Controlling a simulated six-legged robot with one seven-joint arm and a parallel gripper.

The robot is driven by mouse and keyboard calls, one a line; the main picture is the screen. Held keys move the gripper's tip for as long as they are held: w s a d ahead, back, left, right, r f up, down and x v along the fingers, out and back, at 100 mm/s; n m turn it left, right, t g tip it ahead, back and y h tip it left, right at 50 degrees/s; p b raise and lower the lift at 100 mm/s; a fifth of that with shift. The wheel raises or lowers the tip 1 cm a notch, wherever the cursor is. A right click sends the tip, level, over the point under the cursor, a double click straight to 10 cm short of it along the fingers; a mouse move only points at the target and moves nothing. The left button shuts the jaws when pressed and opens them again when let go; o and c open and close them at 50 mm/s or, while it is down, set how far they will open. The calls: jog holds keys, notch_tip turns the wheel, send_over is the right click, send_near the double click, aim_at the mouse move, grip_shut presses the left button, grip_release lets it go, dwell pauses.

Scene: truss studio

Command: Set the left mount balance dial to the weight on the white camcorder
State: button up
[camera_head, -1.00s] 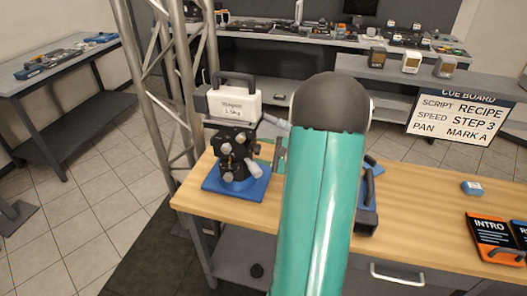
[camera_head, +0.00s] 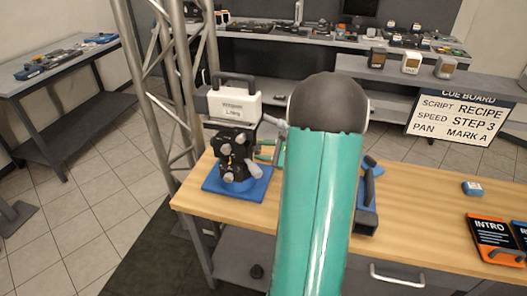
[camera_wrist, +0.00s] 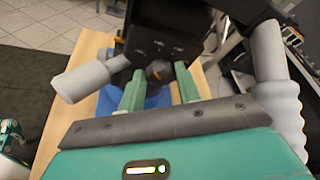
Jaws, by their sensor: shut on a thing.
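A white camcorder (camera_head: 234,105) with a dark top handle sits on the black left mount (camera_head: 236,153) on the wooden bench. A label on its side carries small text that I cannot read surely. The mount stands on a blue base plate (camera_head: 237,186) and has grey knobs and handles. In the wrist view my gripper (camera_wrist: 159,84) has its two green fingers on either side of a dark dial (camera_wrist: 158,69) low on the mount, shut on it. An orange mark shows by the dial. Its scale cannot be read. My arm hides the area right of the mount in the head view.
A metal truss (camera_head: 165,100) rises close to the left of the bench. A blue-and-black device (camera_head: 367,205) stands right of my arm. A small blue block (camera_head: 472,188) and an orange INTRO card (camera_head: 492,236) lie farther right. A cue board (camera_head: 463,118) stands behind.

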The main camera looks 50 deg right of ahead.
jog(key=m+y, duration=0.1)
jog(key=m+g+y, duration=0.1)
jog(key=m, duration=0.1)
jog(key=shift+d+m+g, duration=0.3)
dwell(0.4)
jog(key=o, duration=1)
jog(key=shift+w+r, duration=0.1)
jog(key=shift+c, duration=0.2)
jog(key=v, duration=1.3)
jog(key=shift+s+d, duration=0.25)
jog(key=shift+s, duration=0.05)
jog(key=shift+r, duration=0.15)
